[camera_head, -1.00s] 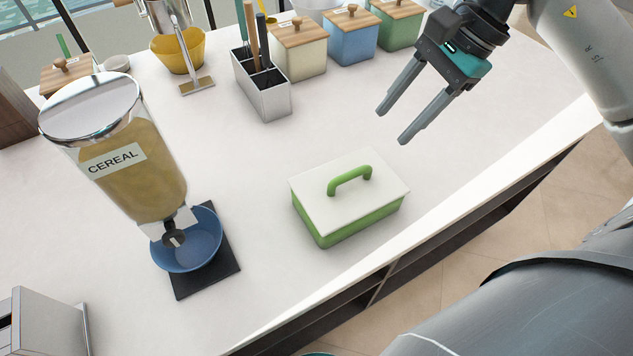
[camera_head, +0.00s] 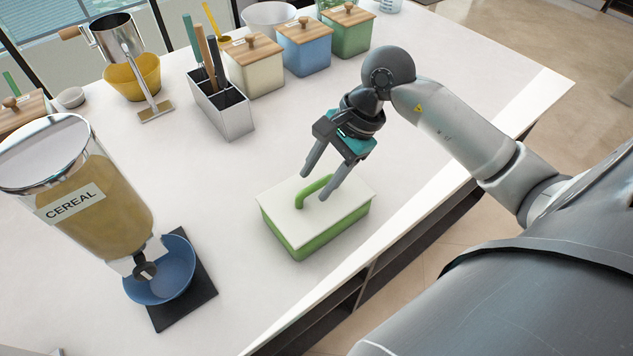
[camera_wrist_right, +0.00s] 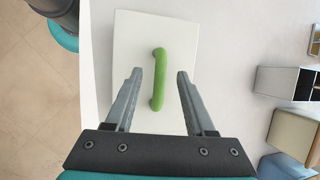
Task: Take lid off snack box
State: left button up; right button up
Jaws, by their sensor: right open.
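The snack box (camera_head: 325,231) is green and stands on the white counter. Its white lid (camera_head: 343,205) is on top, with a green arched handle (camera_head: 301,198) across its middle. My right gripper (camera_head: 312,186) is open above the lid, its fingers pointing down on either side of the handle. In the right wrist view, the handle (camera_wrist_right: 158,80) lies between the two fingertips (camera_wrist_right: 159,75) with a gap on each side. I cannot tell whether the fingertips touch the lid. My left gripper is not in view.
A cereal dispenser (camera_head: 90,205) with a blue bowl (camera_head: 162,272) stands at the left. A utensil holder (camera_head: 225,116) and wooden-lidded canisters, including a blue one (camera_head: 305,52), stand at the back. The counter (camera_head: 215,190) around the box is mostly clear.

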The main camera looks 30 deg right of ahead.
jog(key=shift+x, duration=1.15)
jog(key=shift+c, duration=0.4)
grip_shut()
